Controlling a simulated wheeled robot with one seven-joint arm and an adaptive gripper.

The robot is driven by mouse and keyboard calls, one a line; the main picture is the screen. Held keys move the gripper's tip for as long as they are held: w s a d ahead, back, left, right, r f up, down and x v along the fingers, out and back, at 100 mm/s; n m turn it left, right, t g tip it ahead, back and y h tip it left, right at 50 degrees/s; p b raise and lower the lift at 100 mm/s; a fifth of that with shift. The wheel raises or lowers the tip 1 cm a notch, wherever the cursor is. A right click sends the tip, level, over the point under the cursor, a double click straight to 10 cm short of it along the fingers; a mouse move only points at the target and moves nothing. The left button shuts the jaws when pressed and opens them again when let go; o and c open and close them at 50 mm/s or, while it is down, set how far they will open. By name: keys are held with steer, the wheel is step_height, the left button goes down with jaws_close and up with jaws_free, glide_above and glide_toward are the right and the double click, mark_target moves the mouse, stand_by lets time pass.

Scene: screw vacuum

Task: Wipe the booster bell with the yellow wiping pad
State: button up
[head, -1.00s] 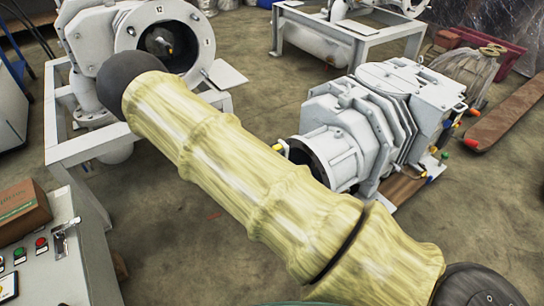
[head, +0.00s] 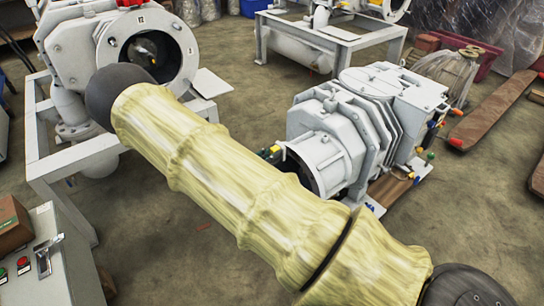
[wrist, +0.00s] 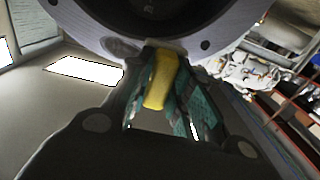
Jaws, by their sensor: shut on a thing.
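The yellow wiping pad (wrist: 161,78) is held between the teal fingers of my gripper (wrist: 165,92), which is shut on it in the wrist view. A large grey round rim with small holes and a dark centre (wrist: 100,22) is just beyond the pad. I take this for the booster bell, but cannot be sure; whether the pad touches it I cannot tell. In the head view, a white round flange marked 12 (head: 182,72) at the upper left has a dark opening with a small yellowish spot inside. I cannot make out my gripper in the head view.
My thick pale-yellow arm link crosses the head view and hides much of the floor. A white pump (head: 340,128) with an open round mouth stands right of centre. A control box (head: 45,268) is at the lower left.

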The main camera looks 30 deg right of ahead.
steer(key=shift+d, duration=0.95)
stand_by(0.6)
steer(key=shift+s+p, duration=0.85)
steer(key=shift+s, duration=0.65)
steer(key=shift+s+d+r+p, duration=0.15)
steer(key=shift+s+p, duration=0.35)
steer(key=shift+s, duration=0.5)
steer(key=shift+s+d+f+p, duration=0.1)
steer(key=shift+s+d+p, duration=0.3)
steer(key=shift+s, duration=0.6)
steer(key=shift+s+a+p, duration=0.15)
steer(key=shift+s+p, duration=0.45)
steer(key=shift+s, duration=0.45)
steer(key=shift+w+a, duration=0.1)
